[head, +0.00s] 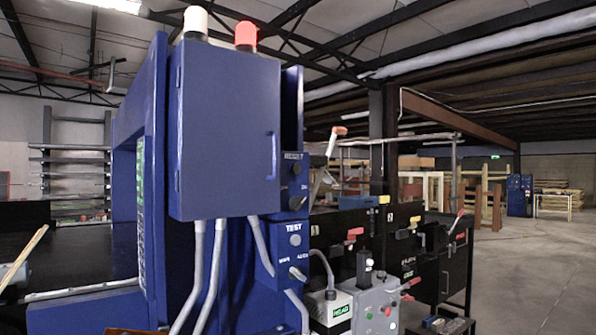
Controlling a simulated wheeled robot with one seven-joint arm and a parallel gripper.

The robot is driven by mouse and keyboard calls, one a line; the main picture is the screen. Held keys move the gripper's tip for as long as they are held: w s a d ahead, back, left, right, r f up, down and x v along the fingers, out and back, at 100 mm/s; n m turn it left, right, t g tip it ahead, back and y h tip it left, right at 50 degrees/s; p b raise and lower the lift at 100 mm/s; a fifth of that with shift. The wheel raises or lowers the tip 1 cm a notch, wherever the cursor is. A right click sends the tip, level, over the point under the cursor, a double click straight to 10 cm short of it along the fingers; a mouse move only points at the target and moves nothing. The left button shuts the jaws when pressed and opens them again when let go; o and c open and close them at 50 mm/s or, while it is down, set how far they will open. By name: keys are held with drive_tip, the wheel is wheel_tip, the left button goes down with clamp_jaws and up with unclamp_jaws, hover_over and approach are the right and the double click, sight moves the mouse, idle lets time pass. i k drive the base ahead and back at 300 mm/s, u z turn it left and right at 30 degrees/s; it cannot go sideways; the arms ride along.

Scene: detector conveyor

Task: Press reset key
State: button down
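A blue detector cabinet (225,130) fills the middle left, its door shut. On the narrow blue panel at its right edge is a small dark key or knob (296,168) under a blurred label that may read RESET. A dark rotary knob (297,202) is below it. Lower is a blue box (290,240) labelled TEST, with a small round button (295,240) and a light toggle or lever (298,273). I cannot tell for certain which control is the reset key. My gripper is not in view.
A white lamp (195,20) and a red lamp (246,34) top the cabinet. Grey conduits (210,275) run down below it. A grey control box (376,305) and black cabinets with levers (440,265) stand at right. Open floor (540,260) lies far right.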

sight(296, 169)
drive_tip(key=u, duration=0.7)
drive_tip(key=i, duration=0.85)
drive_tip(key=u, duration=0.9)
